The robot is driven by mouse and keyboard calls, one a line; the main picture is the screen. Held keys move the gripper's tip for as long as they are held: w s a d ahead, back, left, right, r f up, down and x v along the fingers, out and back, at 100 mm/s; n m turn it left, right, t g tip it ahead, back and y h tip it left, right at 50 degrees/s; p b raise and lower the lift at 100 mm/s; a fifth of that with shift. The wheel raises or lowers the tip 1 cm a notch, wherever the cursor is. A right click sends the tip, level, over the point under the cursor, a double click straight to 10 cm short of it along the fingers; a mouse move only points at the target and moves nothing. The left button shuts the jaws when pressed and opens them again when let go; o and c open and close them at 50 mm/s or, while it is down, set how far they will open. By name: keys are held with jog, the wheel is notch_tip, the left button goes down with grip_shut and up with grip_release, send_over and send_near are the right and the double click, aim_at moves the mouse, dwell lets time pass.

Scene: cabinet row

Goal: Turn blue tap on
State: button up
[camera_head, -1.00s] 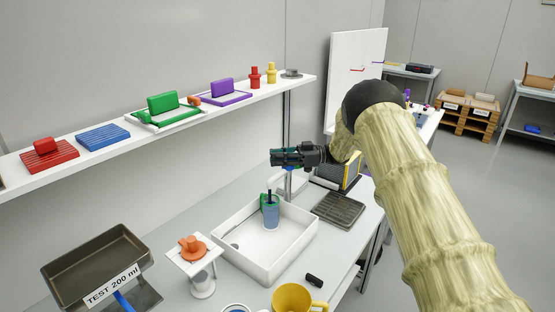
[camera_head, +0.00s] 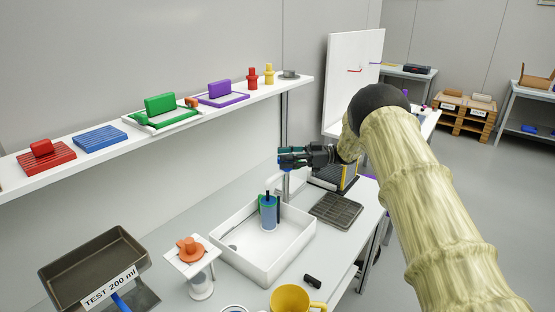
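The tap (camera_head: 287,186) is a pale grey post with a spout at the back right of the white sink (camera_head: 262,262). A small patch of blue shows at the top of the tap, just under my gripper (camera_head: 284,158). My dark gripper is level at the tap's top and points left, covering most of the handle. I cannot tell whether it touches the handle, or whether its fingers are open or shut. A blue cup (camera_head: 269,214) with a dark stick and something green stands in the sink. No water stream is visible.
A ribbed drying mat (camera_head: 337,211) lies right of the sink. A yellow mug (camera_head: 290,300) and small black object (camera_head: 312,281) are in front. A white stand (camera_head: 200,285) with an orange item is left. A shelf (camera_head: 240,97) runs behind.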

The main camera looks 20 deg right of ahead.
jog(key=s+d, duration=0.1)
jog(key=d, duration=0.7)
jog(key=shift+d, duration=0.15)
